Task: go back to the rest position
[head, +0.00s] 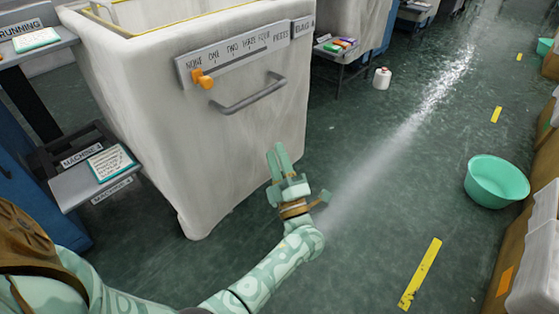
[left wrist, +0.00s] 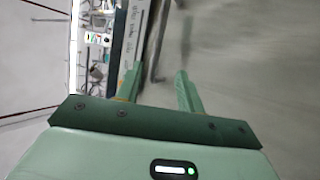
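My left gripper (head: 277,160) is in front of the large off-white bin (head: 150,110), below and right of its grey handle (head: 250,95). Its fingers point up in the head view. In the left wrist view my left gripper (left wrist: 160,70) has its two fingers apart with nothing between them. The bin's pale wall (left wrist: 255,60) and lettered strip (left wrist: 131,35) show beyond the fingers. My right gripper is in neither view.
The bin's strip carries an orange slider knob (head: 203,79). A small shelf with a card (head: 110,162) stands at left. A green basin (head: 496,181) and yellow floor marks (head: 420,273) lie at right. A white canister (head: 382,78) stands farther back.

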